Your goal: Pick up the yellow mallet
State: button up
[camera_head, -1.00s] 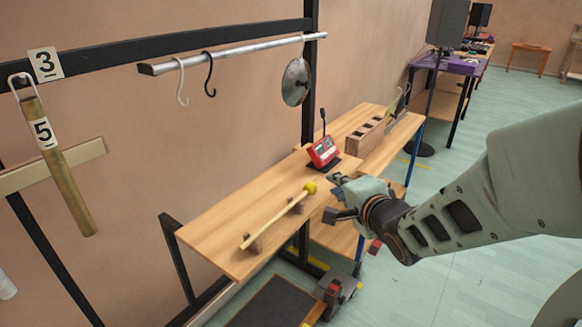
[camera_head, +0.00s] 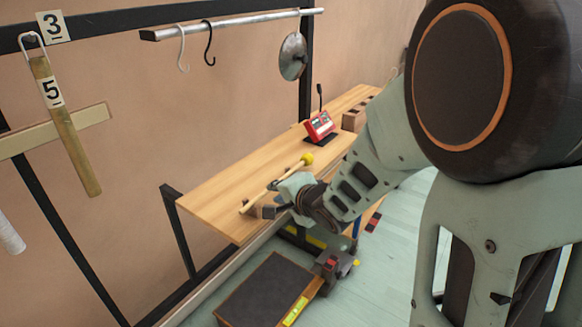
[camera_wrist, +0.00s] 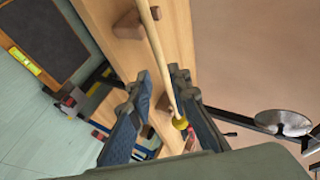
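The yellow mallet (camera_head: 307,159) has a round yellow head and a long pale wooden stick. It lies across two small wooden blocks on the narrow wooden bench, head toward the far end. My gripper (camera_head: 279,196) is at the front side of the stick and hides part of it and of the blocks. In the wrist view my gripper (camera_wrist: 160,78) is open, with a blue-grey finger on each side of the stick. The mallet's head (camera_wrist: 180,123) shows there lower down, near the right finger. I cannot tell whether the fingers touch the stick.
The wooden bench (camera_head: 215,205) also bears a red device (camera_head: 319,127) behind the mallet. A rail (camera_head: 230,27) with hooks and a metal disc (camera_head: 293,57) hangs above. A dark-topped low platform (camera_head: 262,290) is on the floor in front.

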jog(key=b+x, duration=0.1)
jog(key=x, duration=0.4)
jog(key=shift+r, duration=0.15)
grip_shut()
